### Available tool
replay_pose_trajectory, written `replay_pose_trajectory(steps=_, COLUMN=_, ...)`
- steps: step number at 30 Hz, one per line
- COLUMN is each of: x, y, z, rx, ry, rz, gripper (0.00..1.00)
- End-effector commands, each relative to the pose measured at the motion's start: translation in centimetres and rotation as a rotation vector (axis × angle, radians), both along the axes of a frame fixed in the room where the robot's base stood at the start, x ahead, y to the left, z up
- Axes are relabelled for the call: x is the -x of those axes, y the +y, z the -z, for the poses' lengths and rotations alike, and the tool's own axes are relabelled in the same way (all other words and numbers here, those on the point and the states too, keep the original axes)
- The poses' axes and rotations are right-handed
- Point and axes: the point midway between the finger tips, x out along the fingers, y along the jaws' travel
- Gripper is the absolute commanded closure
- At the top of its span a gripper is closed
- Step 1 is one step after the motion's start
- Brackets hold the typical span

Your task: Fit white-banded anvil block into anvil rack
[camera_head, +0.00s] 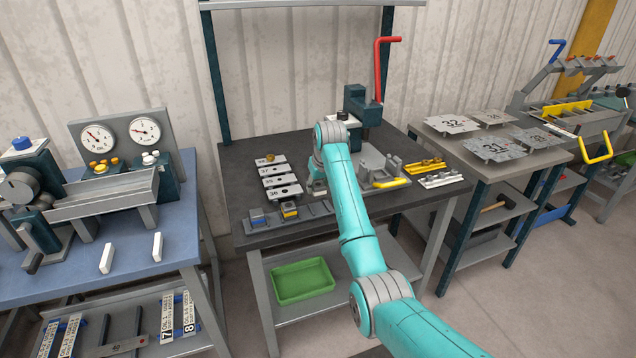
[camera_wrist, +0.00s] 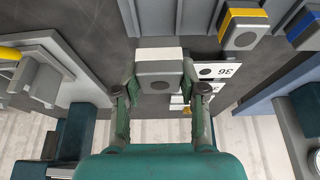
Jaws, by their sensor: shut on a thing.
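The white-banded anvil block (camera_wrist: 158,72) is grey with a white band along one edge and a dark round hole in its face. My gripper (camera_wrist: 160,88) is shut on it, one finger at each side. The anvil rack (camera_head: 262,229) lies along the table's front left edge. It holds a blue-banded block (camera_head: 258,217) and a yellow-banded block (camera_head: 290,210). In the wrist view, bare rack slots (camera_wrist: 150,18) show just beyond the held block. The head view hides most of my gripper behind my arm. Whether the held block touches anything below, I cannot tell.
Numbered plates (camera_head: 281,181) lie left of my gripper. A grey fixture with a yellow handle (camera_head: 391,183) stands close on its right. A press with a red lever (camera_head: 380,72) stands behind. A green bin (camera_head: 303,282) sits on the lower shelf.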

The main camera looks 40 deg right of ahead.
Motion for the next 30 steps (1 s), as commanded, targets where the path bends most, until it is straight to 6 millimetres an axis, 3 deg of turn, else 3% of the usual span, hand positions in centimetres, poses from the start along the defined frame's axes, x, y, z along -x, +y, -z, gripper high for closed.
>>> replay_pose_trajectory(steps=18, x=0.0, y=0.0, z=4.2, rx=0.001, ry=-0.001, rz=-0.001, gripper=1.00)
replay_pose_trajectory(steps=30, x=0.0, y=0.0, z=4.9, rx=0.001, ry=-0.002, rz=-0.001, gripper=1.00)
